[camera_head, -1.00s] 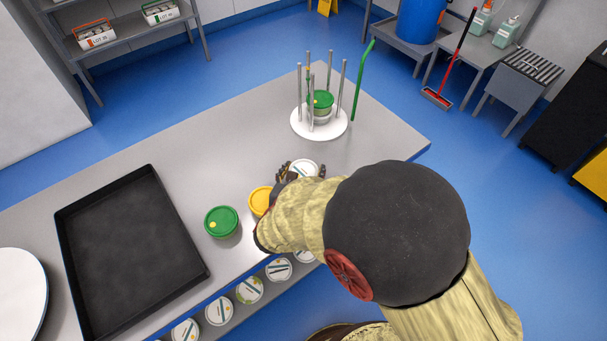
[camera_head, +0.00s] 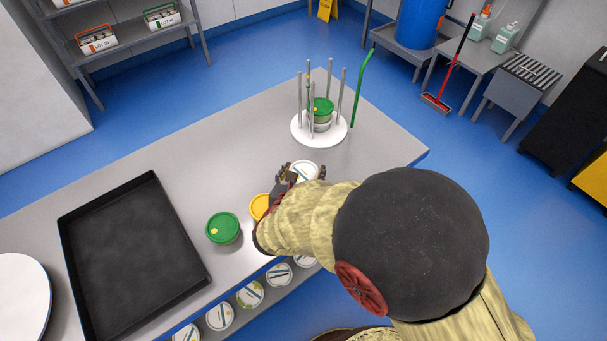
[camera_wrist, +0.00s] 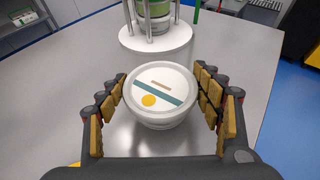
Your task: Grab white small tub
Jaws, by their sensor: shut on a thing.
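The white small tub (camera_wrist: 160,92) has a white lid with a teal stripe, a brown stripe and a yellow dot. In the wrist view it sits upright between the padded fingers of my gripper (camera_wrist: 164,102), which is shut on it. In the head view the tub (camera_head: 304,170) shows just beyond my gripper (camera_head: 290,176), partly covered by the fingers and arm. I cannot tell whether its base touches the table.
A green-lidded tub (camera_head: 223,228) and a yellow-lidded tub (camera_head: 259,206) stand left of my arm. A black tray (camera_head: 190,278) lies farther left. More white-lidded tubs (camera_head: 250,294) sit below the table edge.

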